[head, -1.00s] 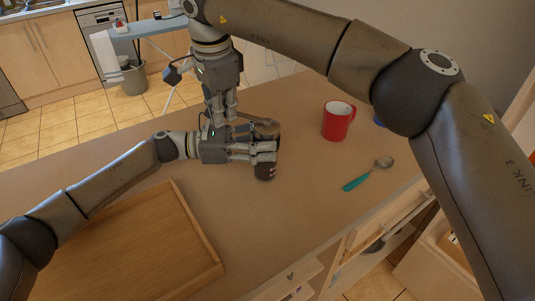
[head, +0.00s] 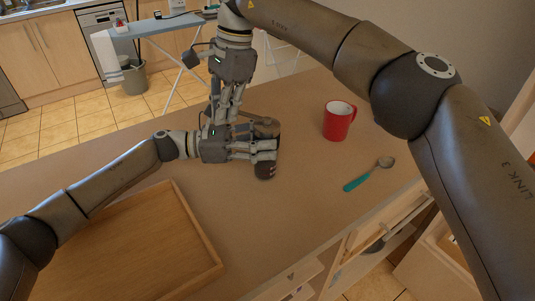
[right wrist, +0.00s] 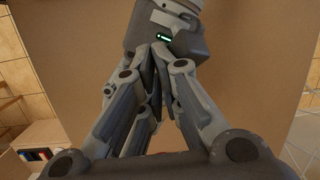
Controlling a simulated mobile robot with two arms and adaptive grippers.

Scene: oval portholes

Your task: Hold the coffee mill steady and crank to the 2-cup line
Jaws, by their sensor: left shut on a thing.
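The dark coffee mill (head: 265,171) stands upright on the counter, with a brownish top (head: 266,122). My left gripper (head: 264,150) reaches in from the left and is shut around the mill's body, covering much of it. My right gripper (head: 222,112) points down from above, just left of the mill's top, its fingers close together near the crank end. The crank handle is mostly hidden there, and I cannot tell whether the fingers grip it. The right wrist view shows its fingers (right wrist: 153,92) converging, with no handle clearly visible. The 2-cup line is not readable.
A red mug (head: 338,121) stands right of the mill. A spoon with a teal handle (head: 357,183) lies nearer on the counter. A wooden tray (head: 212,250) occupies the front left. An open drawer (head: 385,232) is below the counter's front edge. Counter between mill and spoon is clear.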

